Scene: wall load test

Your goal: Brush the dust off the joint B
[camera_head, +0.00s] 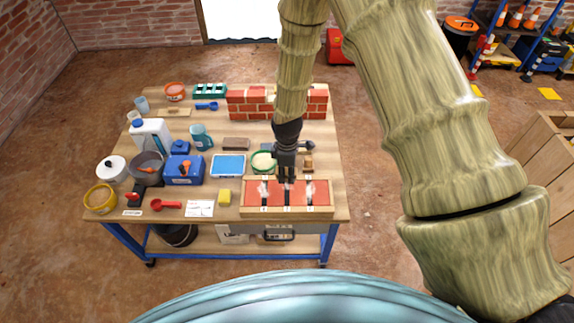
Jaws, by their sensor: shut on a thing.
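A wooden-framed panel (244,212) with red brick faces lies at the front right of the workbench. Dark joints run between and across its bricks, with small labels along the frame too small to read. Pale dusty patches show on the left joint (264,190) and the right joint (310,190). My gripper (287,177) points down over the middle of the panel, shut on a slim tool, seemingly the brush. The tool is mostly hidden by the fingers, and its tip is at or just above the middle joint. I cannot tell whether it touches.
A small brick wall (250,104) stands behind my gripper. A green-rimmed bowl (263,162), a blue tray (228,166) and a yellow sponge (224,197) lie to the left. Several tubs, bottles and tools crowd the left of the workbench (330,150).

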